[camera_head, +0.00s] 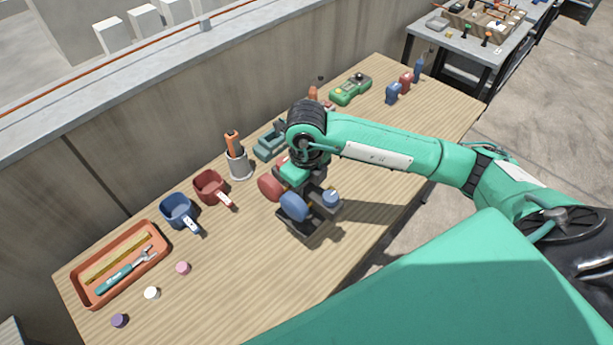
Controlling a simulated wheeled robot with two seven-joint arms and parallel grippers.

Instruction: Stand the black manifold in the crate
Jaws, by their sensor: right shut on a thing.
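The black manifold (312,226), with a large red round part (270,187) and a large blue round part (293,206), is near the middle of the wooden table. My right gripper (309,198) reaches down over it and is shut on it. The fingers and much of the manifold's body are hidden by the arm and the round parts. I cannot tell whether its base touches the table. A brown, crate-like box (478,19) with small things in it stands on a grey table at the top right. My left gripper is not in view.
On the wooden table (235,270), an orange tray (82,293) holds a wrench and a yellow strip. Blue (177,208) and red (207,185) mugs and a grey cup (239,166) line the wall side. A green device (350,90) lies farther back. The front middle is clear.

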